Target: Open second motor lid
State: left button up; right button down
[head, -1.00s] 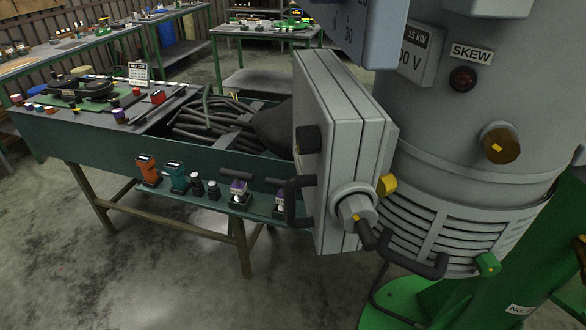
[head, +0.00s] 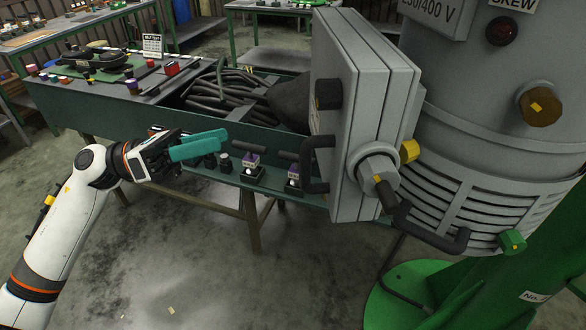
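The grey motor (head: 480,110) stands at the right. A square grey box (head: 365,100) juts from its left side, with seams along its edge; its front faces left, mostly turned from view. I take its front plate to be the lid, and it looks closed. A dark knob (head: 328,94) and a dark bent handle (head: 318,165) are on that front. A hex fitting (head: 377,172) sits low on the box's near side. My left gripper (head: 222,141) has teal fingers pointing right, apart from the box. The fingers overlap in this view, so their gap is unclear. My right gripper is out of view.
A green workbench (head: 130,108) with dark hoses (head: 225,92) in its trough stands behind my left gripper. Small purple-topped parts (head: 251,160) sit on its lower ledge.

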pick_arm(q)
jog(key=s+d+r+m+g+y, duration=0.2)
jog(key=s+m+g, duration=0.1)
jog(key=s+m, duration=0.2)
jog(key=s+d+p, duration=0.1)
jog(key=d+p, duration=0.4)
jog(key=d, duration=0.7)
jog(key=shift+f+m, duration=0.2)
jog(key=shift+m, duration=0.2)
jog(key=shift+s, duration=0.1)
grip_shut()
